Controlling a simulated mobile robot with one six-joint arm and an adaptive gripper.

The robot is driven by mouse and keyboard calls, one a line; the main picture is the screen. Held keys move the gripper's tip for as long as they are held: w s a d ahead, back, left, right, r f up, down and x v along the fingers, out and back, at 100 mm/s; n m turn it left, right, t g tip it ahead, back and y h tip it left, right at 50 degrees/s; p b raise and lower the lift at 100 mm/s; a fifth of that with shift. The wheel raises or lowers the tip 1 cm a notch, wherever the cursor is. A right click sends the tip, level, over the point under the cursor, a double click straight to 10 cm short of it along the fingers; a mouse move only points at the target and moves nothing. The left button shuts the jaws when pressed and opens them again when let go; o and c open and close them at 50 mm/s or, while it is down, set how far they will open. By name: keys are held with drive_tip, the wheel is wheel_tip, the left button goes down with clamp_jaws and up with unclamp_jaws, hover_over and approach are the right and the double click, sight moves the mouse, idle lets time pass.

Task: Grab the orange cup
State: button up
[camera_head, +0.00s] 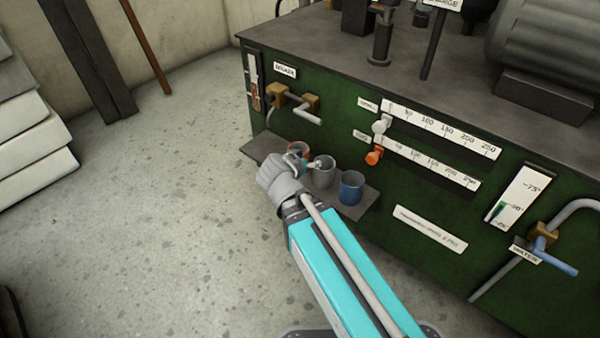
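The orange cup (298,147) stands at the left of a row of cups on a small grey shelf on the front of the green machine. Only its upper part shows, with some orange near the rim. My gripper (303,163) is right at this cup and covers its lower part. The fingers overlap the cup in the picture. I cannot tell whether they touch it or how far they are closed.
A grey cup (323,174) stands close to the right of my gripper, and a blue cup (351,188) is farther right on the shelf (372,203). An orange-tipped lever (374,156) and a pipe tap (300,108) stick out above.

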drive_tip(key=a+f+t+b, duration=0.2)
drive_tip(key=a+f+b, duration=0.3)
drive_tip(key=b, duration=0.3)
drive_tip(key=shift+a+f+t+y, duration=0.3)
drive_tip(key=shift+f+y, duration=0.1)
drive_tip(key=shift+f, duration=0.4)
drive_tip(key=shift+w, duration=0.15)
